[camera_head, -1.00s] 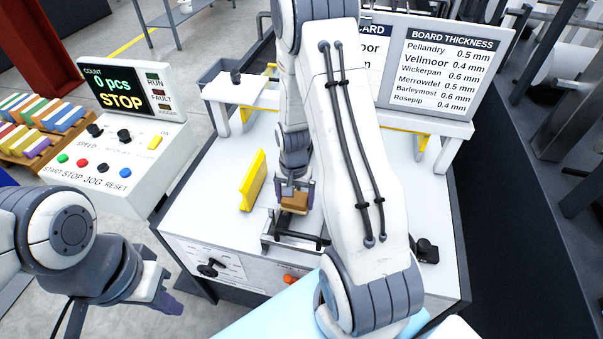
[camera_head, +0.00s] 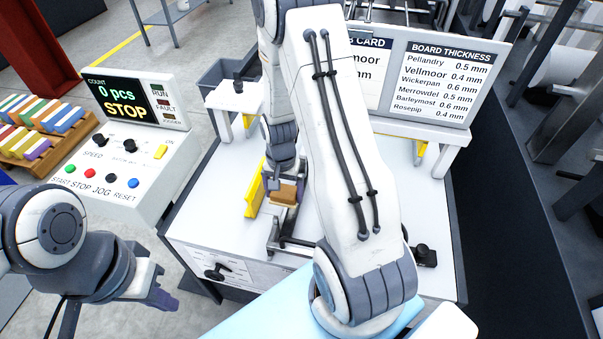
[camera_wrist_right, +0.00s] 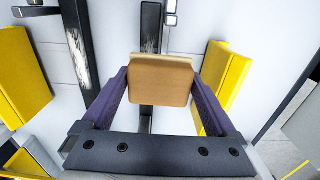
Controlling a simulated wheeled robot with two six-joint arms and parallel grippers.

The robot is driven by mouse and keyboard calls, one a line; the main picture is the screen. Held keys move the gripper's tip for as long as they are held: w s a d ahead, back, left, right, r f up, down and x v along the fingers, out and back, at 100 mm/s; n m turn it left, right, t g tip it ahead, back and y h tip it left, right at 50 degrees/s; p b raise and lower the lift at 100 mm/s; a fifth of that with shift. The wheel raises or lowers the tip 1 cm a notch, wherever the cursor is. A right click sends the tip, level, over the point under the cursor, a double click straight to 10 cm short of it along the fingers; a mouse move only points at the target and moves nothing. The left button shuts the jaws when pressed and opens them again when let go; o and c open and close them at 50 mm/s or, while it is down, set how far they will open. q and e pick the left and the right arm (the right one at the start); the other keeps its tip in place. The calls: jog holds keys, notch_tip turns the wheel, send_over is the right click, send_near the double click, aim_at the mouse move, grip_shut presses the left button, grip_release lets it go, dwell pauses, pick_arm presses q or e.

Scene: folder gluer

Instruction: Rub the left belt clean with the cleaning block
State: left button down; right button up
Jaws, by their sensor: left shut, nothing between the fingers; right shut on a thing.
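My right gripper (camera_head: 285,192) is shut on the cleaning block, a tan-brown block (camera_wrist_right: 160,80), and holds it over the white machine bed, just right of a yellow plate (camera_head: 255,190). In the right wrist view the block sits between the purple fingers, in front of a dark belt strip (camera_wrist_right: 151,25) with pale smudges. A second dark strip (camera_wrist_right: 77,38) with whitish marks runs to its left. My left gripper (camera_head: 160,297) is shut and empty, off the machine's left side.
A control console (camera_head: 130,140) showing "0 pcs STOP" stands left of the machine. A board thickness sign (camera_head: 435,85) stands at the back. Yellow plates flank the block in the wrist view (camera_wrist_right: 225,75). My right arm hides the middle of the bed.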

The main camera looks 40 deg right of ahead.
jog(key=shift+r+p, duration=0.9)
jog(key=shift+r, duration=0.45)
